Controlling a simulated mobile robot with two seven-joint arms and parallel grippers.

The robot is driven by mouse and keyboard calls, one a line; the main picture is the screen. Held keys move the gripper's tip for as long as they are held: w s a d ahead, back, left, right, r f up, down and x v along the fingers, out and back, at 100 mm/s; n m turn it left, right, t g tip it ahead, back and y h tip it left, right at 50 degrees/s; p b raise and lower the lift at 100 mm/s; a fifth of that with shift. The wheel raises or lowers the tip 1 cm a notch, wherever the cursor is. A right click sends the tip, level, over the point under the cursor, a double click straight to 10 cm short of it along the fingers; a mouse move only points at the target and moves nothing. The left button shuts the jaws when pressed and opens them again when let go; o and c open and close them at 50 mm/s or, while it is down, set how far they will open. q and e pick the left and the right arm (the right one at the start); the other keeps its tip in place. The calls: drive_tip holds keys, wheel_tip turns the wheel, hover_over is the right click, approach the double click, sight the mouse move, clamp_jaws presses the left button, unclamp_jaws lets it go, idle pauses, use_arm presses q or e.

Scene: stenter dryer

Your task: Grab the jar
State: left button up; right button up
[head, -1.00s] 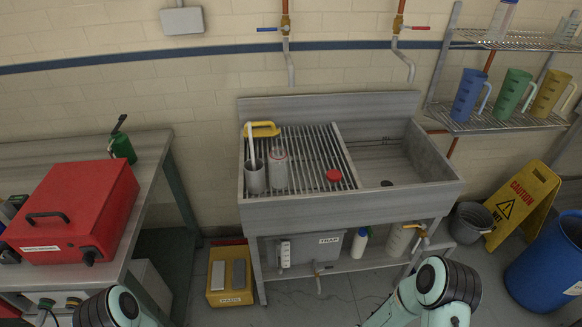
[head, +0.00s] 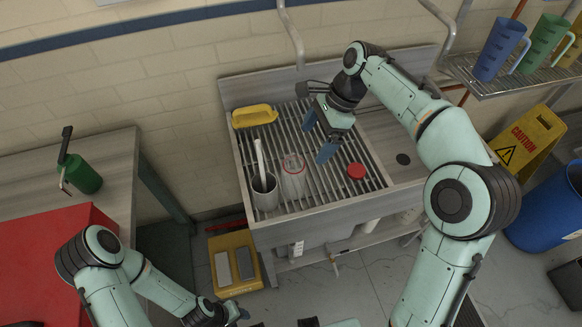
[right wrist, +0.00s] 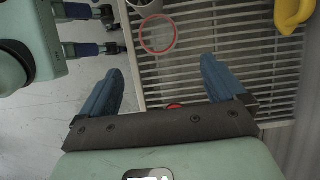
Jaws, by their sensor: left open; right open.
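The clear jar (head: 292,178) with a red rim stands on the slatted drainboard of the sink. In the right wrist view the jar's red ring (right wrist: 142,36) shows beyond and between my fingertips. My right gripper (head: 318,136) is open and empty above the slats, behind and to the right of the jar, apart from it. Its two blue fingers also frame the right wrist view (right wrist: 162,70). My left gripper (head: 238,313) is low in front of the sink, open, partly cut off in the head view; its blue fingers show in the right wrist view (right wrist: 112,30).
A grey cup (head: 264,197) holding a pale-handled tool stands left of the jar. A red lid (head: 356,171) lies to its right, and a yellow-handled item (head: 254,116) behind left. The sink basin (head: 398,135) is at right. A red case (head: 60,245) is on the left bench.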

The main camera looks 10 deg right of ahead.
sight(294, 170)
drive_tip(key=x, duration=0.3)
drive_tip(key=b+x, duration=0.1)
drive_tip(key=x, duration=0.2)
drive_tip(key=shift+s+a+f, duration=0.1)
drive_tip(key=shift+s+f, duration=0.1)
drive_tip(key=shift+s, duration=0.05)
drive_tip(key=shift+a+b+x, duration=0.2)
drive_tip(key=shift+x, duration=1.25)
drive_tip(key=shift+a+b+x, duration=0.15)
drive_tip(key=shift+b+x, duration=0.05)
drive_tip(key=shift+x, duration=1.2)
use_arm(q)
drive_tip(key=s+f, duration=0.2)
drive_tip(key=shift+f, duration=0.35)
use_arm(e)
drive_tip(key=shift+w+r, duration=0.15)
drive_tip(key=shift+w, duration=0.05)
drive_tip(key=c, duration=1)
